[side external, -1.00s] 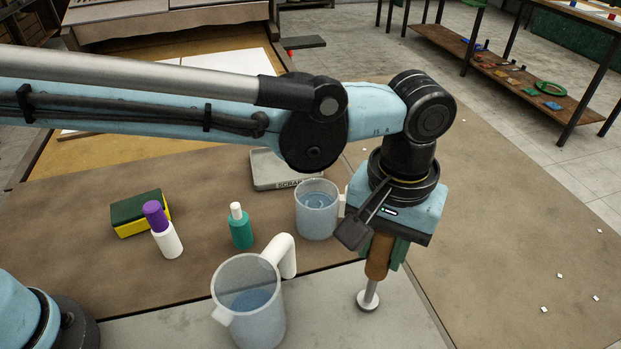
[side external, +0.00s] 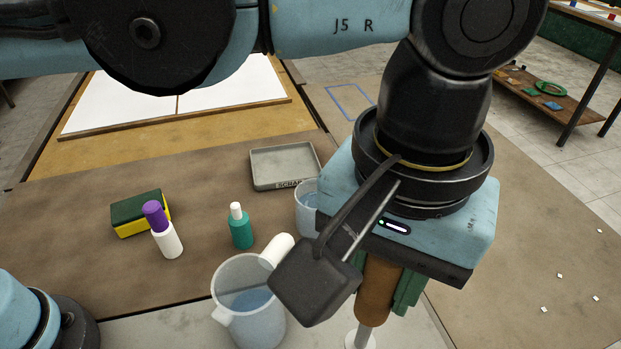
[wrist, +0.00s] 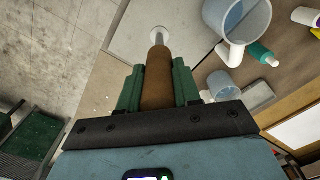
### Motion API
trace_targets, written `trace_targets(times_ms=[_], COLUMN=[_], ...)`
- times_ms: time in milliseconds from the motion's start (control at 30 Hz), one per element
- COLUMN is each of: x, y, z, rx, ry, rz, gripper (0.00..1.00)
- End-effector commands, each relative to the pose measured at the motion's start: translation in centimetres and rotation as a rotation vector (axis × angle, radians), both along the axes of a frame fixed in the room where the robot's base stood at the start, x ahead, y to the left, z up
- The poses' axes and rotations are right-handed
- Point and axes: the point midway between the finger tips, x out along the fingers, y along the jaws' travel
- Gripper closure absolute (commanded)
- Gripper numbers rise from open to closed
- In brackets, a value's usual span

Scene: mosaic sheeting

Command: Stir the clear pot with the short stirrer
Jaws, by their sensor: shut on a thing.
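My gripper (side external: 388,286) has its green fingers shut on the brown handle of a stirrer (side external: 374,297). The stirrer hangs down and ends in a pale disc, which shows in the wrist view (wrist: 160,36). A clear pot (side external: 252,318) with bluish liquid and a thick white handle stands at the front, left of the stirrer. A second clear pot (side external: 306,212) with liquid stands behind it, partly hidden by my gripper. Both pots show in the wrist view, the front one (wrist: 236,22) and the back one (wrist: 221,88). The stirrer is outside both pots.
A teal bottle (side external: 241,232), a white bottle with a purple cap (side external: 167,240) and a green-yellow sponge (side external: 140,213) stand left of the pots. A grey scrap tray (side external: 284,166) lies behind. The tabletop at right is clear except for several small white chips.

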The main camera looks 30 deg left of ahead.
Motion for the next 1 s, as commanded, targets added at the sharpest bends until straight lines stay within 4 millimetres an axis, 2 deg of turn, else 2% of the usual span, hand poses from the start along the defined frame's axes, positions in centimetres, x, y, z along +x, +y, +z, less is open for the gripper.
trace_targets(times_ms=[67, 133, 267, 400, 600, 800, 1000], x=[0.3, 1.4, 5.4, 10.7, 16.8, 19.9, 20.9], y=[0.2, 0.6, 2.4, 5.6, 11.1, 15.1, 16.5], z=[0.4, 0.8, 1.7, 2.8, 4.2, 5.0, 5.1], rx=[0.000, 0.000, 0.000, 0.000, 0.001, 0.002, 0.002], ry=[0.000, -0.001, -0.002, -0.004, -0.006, -0.007, -0.007], rz=[0.014, 0.042, 0.127, 0.244, 0.395, 0.489, 0.519], gripper=[1.00, 1.00, 1.00, 1.00, 1.00, 1.00, 1.00])
